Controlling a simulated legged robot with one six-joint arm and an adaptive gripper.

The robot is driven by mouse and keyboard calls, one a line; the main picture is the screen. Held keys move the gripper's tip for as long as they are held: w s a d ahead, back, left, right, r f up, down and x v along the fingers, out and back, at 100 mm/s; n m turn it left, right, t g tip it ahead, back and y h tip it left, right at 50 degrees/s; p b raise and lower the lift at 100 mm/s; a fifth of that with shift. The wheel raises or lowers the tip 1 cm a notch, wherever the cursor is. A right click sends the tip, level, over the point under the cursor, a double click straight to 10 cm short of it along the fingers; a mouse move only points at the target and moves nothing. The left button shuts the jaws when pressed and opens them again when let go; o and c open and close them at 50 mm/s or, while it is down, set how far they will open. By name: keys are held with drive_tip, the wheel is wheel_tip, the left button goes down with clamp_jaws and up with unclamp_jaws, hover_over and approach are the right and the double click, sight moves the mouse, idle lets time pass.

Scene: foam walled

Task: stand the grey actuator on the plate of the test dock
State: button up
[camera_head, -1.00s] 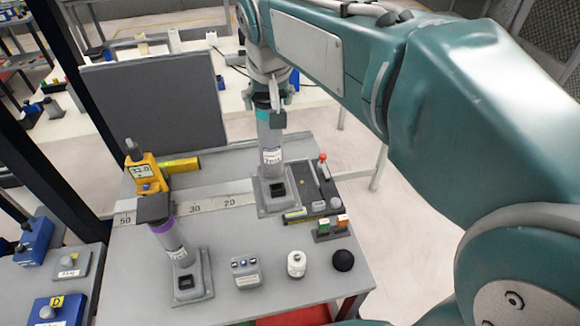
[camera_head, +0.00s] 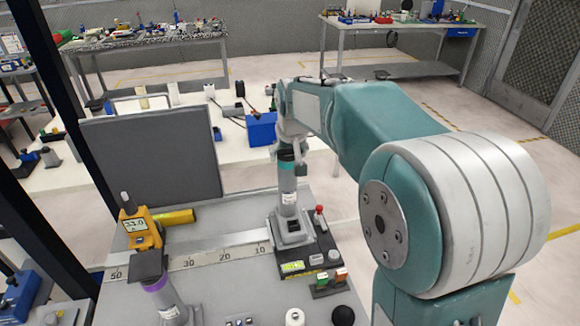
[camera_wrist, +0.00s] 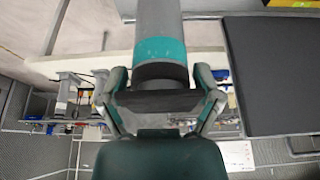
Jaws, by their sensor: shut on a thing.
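The grey actuator (camera_head: 288,203) with a teal band hangs upright below my gripper (camera_head: 288,160) in the head view. My gripper is shut on its dark top end. In the wrist view, the fingers (camera_wrist: 160,92) close on both sides of the actuator's top, near the teal band (camera_wrist: 160,48). The dark test dock (camera_head: 293,268) has a lit display, grey knobs and a red-topped post. The actuator's square foot is over the dock's left and back part and hides the plate. I cannot tell whether the foot touches it.
A second actuator (camera_head: 168,300) with a purple band stands front left. A yellow meter (camera_head: 141,228) and a grey panel (camera_head: 152,155) are behind it.

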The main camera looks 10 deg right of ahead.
drive_tip(key=shift+w+d+f, duration=0.2)
drive_tip(key=shift+w+f, duration=0.1)
drive_tip(key=shift+f, duration=0.1)
drive_tip(key=shift+w+d+f, duration=0.1)
drive_tip(key=shift+w+f, duration=0.05)
drive_tip(key=shift+f, duration=0.75)
drive_tip(key=shift+w+d+f, duration=0.1)
drive_tip(key=shift+f, duration=0.8)
drive_tip(key=o, duration=1.1)
drive_tip(key=shift+f, duration=0.15)
